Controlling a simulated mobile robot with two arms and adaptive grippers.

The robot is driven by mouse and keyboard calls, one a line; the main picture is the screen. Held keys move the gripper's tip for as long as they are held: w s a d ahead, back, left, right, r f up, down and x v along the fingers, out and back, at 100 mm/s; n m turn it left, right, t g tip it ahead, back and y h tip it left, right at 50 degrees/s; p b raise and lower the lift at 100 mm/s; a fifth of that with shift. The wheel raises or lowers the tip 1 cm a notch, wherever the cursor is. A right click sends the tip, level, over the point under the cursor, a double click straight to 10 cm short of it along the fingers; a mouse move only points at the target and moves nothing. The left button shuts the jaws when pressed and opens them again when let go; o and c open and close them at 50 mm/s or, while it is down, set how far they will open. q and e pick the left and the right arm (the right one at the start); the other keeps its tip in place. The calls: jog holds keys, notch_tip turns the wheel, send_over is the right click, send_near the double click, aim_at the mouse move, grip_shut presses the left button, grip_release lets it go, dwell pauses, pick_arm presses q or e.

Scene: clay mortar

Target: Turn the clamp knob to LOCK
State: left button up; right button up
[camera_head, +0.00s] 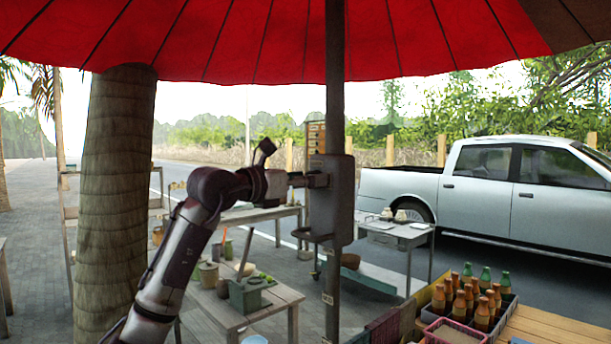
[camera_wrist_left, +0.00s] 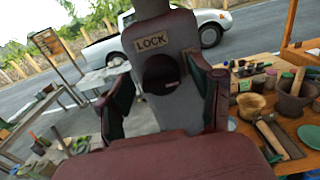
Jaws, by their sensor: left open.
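The grey clamp box (camera_head: 340,200) is fixed on the dark umbrella pole (camera_head: 335,90). In the left wrist view the clamp's grey face (camera_wrist_left: 180,35) carries a tan LOCK label (camera_wrist_left: 152,41). Below the label is a dark round knob (camera_wrist_left: 160,74) with a small pale mark on its right side. My left gripper (camera_head: 318,180) is at the clamp's left side. In the wrist view the left gripper (camera_wrist_left: 162,92) is open, with one finger on each side of the knob. I cannot tell whether the fingers touch it. My right gripper is not in view.
A low wooden table (camera_head: 235,315) stands below my left arm. A crate of bottles (camera_head: 472,312) is at the lower right. A small side table (camera_head: 395,232) and a pale pickup truck (camera_head: 490,190) are behind. A red umbrella canopy (camera_head: 290,40) hangs overhead.

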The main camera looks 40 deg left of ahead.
pick_arm(q)
jog(key=shift+c, duration=0.2)
jog(key=c, duration=1.1)
jog(key=shift+n, duration=0.3)
jog(key=shift+a+f+n+b, duration=0.1)
jog(key=shift+n+b, duration=0.25)
jog(key=shift+n, duration=3.95)
jog(key=shift+a+f+n+b, duration=0.1)
jog(key=shift+n+b, duration=0.25)
jog(key=shift+n, duration=3.95)
